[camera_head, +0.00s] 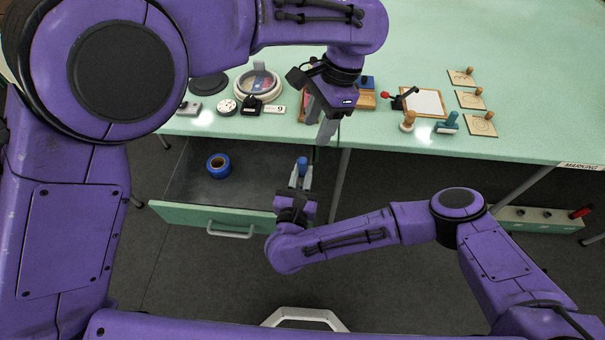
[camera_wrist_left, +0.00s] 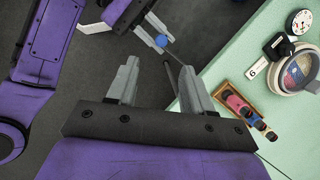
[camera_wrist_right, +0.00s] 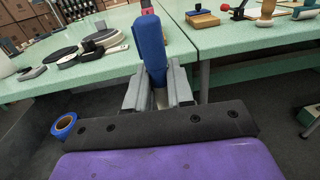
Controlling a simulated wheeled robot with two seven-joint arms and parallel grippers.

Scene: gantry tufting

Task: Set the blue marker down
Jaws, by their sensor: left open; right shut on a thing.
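My right gripper (camera_head: 300,178) is shut on the blue marker (camera_head: 302,162), which stands up between its fingers. In the right wrist view the blue marker (camera_wrist_right: 151,45) rises from the fingers (camera_wrist_right: 158,92), in front of the bench edge. In the left wrist view only its round blue end (camera_wrist_left: 161,41) shows clearly. My left gripper (camera_head: 322,120) is open and empty at the bench's front edge, above and behind the right one in the head view. Its spread fingers (camera_wrist_left: 160,82) show in the left wrist view, with the marker beyond them.
An open drawer (camera_head: 180,212) holds a blue tape roll (camera_head: 218,166) below the green bench (camera_head: 390,142). A wooden tray (camera_wrist_left: 237,119) of small coloured items sits near the bench edge, partly hidden by my left gripper in the head view. Stamps (camera_head: 446,124) stand farther right.

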